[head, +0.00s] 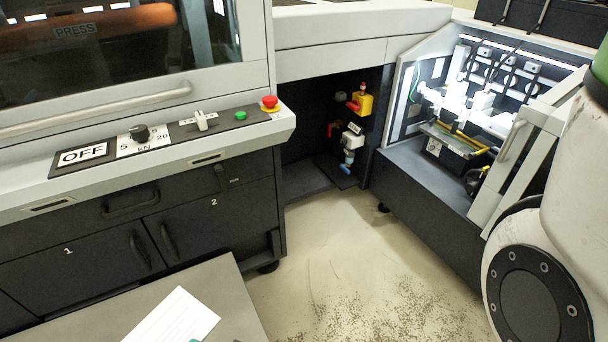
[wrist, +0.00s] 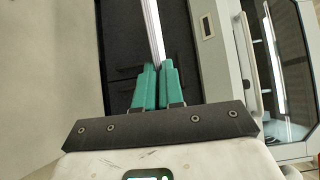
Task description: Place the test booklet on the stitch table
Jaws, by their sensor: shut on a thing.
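The test booklet (head: 172,318) is a white sheet-like thing with faint lines, cut off by the bottom edge of the head view. In the wrist view it shows nearly edge-on as a thin white strip (wrist: 154,30). My gripper (wrist: 158,68) has teal fingers shut on the near end of the booklet. Only a teal speck of a finger shows in the head view. A lit open machine bay at the right holds a dark table-like plate (head: 449,143) with yellow parts. I cannot tell for sure whether this is the stitch table.
The press cabinet (head: 205,225), with handles and a control ledge, stands at the left. A grey flat surface (head: 225,290) shows under the booklet in the picture. A dark recess holds a yellow valve box (head: 366,104). Bare floor (head: 350,240) lies between the machines.

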